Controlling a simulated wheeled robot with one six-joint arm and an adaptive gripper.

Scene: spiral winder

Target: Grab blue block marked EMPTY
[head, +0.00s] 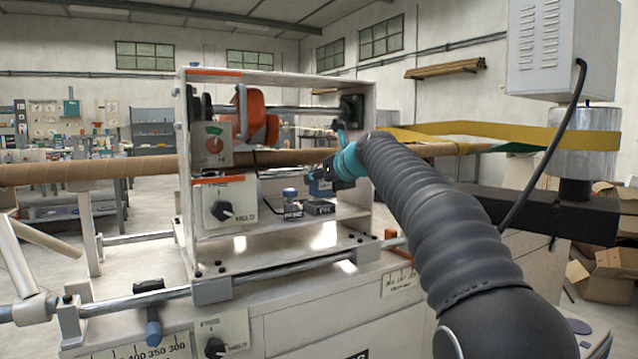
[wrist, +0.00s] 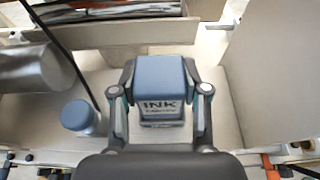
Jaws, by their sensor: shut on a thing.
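A blue block (wrist: 158,85) with a white front label sits between the two fingers of my gripper (wrist: 160,78) in the wrist view. Its label reads "INK" in large letters, with a smaller line below that I cannot read clearly. The fingers press on its left and right sides. In the head view my gripper (head: 330,172) is inside the machine's open frame, and the block (head: 318,188) shows partly below it, above the shelf. I cannot tell from the wrist view whether the block touches the shelf.
A blue-capped round jar (head: 290,194) stands on the shelf left of the block; it also shows in the wrist view (wrist: 80,117). A small dark box (head: 319,208) lies on the shelf under my gripper.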

